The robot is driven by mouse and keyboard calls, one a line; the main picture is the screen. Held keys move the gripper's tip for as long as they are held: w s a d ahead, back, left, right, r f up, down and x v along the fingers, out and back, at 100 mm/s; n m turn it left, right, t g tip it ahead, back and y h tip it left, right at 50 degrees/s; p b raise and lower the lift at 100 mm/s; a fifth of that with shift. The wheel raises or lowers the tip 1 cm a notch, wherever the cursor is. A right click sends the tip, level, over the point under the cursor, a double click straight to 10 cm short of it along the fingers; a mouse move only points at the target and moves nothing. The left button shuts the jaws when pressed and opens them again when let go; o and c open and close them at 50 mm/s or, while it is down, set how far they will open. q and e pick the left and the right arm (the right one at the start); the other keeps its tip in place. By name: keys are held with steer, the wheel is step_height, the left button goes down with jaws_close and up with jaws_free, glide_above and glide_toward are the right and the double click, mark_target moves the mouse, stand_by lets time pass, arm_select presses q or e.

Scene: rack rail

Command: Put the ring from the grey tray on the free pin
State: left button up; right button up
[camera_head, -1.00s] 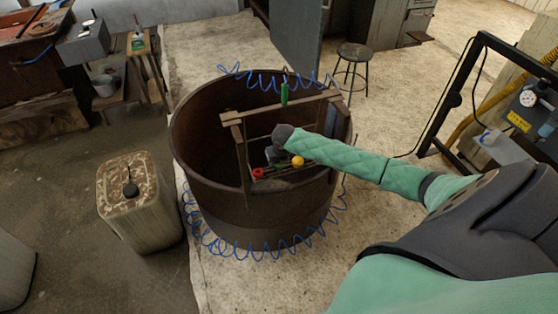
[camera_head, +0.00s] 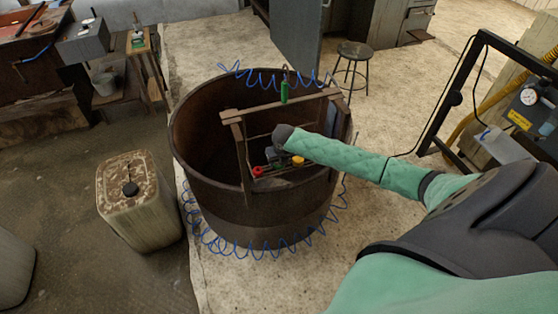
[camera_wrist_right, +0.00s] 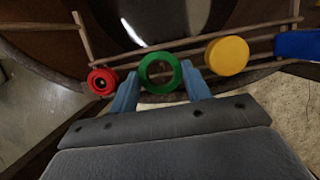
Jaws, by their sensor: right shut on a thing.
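My right gripper (camera_wrist_right: 160,84) has two blue fingers shut on a green ring (camera_wrist_right: 178,74), with one finger on each side of it. In the head view the gripper (camera_head: 275,155) is small and dark, inside the large rusty tub. A red ring (camera_wrist_right: 92,83) with a dark centre is to the left of the green ring in the wrist view, at a wooden rail. A yellow round piece (camera_wrist_right: 227,55) is to the right on the rails. I cannot make out the grey tray or a bare pin. My left gripper does not show.
The rusty tub (camera_head: 215,215) surrounds the wooden rack, with a crossbeam (camera_head: 275,107) above my gripper. A green handle (camera_head: 284,92) hangs over it. A blue piece (camera_wrist_right: 297,44) is at the rack's right in the wrist view. Blue coiled hose rings the tub.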

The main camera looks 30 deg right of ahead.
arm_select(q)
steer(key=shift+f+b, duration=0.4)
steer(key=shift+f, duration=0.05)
arm_select(e)
steer(key=shift+f, duration=0.95)
steer(key=o, duration=1)
steer(key=shift+o, duration=0.2)
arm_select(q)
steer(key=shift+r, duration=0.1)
arm_select(e)
steer(key=b+v, duration=0.2)
steer(key=v, duration=0.4)
steer(key=shift+r, duration=0.15)
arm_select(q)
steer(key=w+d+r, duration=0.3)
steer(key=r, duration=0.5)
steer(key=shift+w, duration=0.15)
arm_select(e)
steer(key=shift+s+r, duration=0.25)
steer(key=shift+r, duration=0.45)
